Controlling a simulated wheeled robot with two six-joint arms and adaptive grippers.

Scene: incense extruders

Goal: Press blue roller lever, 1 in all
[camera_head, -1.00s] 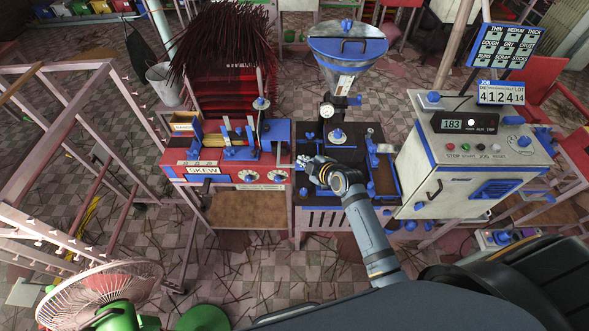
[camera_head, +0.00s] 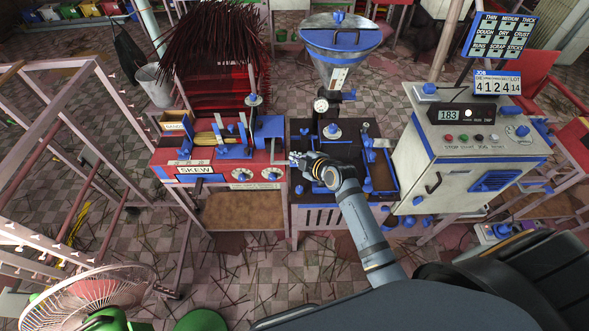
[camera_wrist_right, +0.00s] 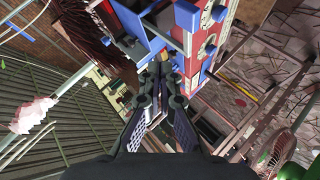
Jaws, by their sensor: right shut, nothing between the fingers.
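The red machine marked SKEW (camera_head: 197,170) carries several blue parts: upright blue pieces (camera_head: 243,128) and a blue block (camera_head: 270,127) at its right end. I cannot tell for sure which is the blue roller lever. My right gripper (camera_head: 293,160) is shut and empty at the right edge of this machine, just in front of the blue block. In the right wrist view the shut fingers (camera_wrist_right: 166,72) point at the machine's end, close beside a blue bar (camera_wrist_right: 207,72). Whether they touch it cannot be told. My left gripper is not in view.
A dark-topped press with a blue-rimmed hopper (camera_head: 340,36) stands right of the red machine. A control cabinet (camera_head: 470,135) with a display is further right. A pink rack (camera_head: 105,150) and a fan (camera_head: 95,295) are at left. Sticks litter the floor.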

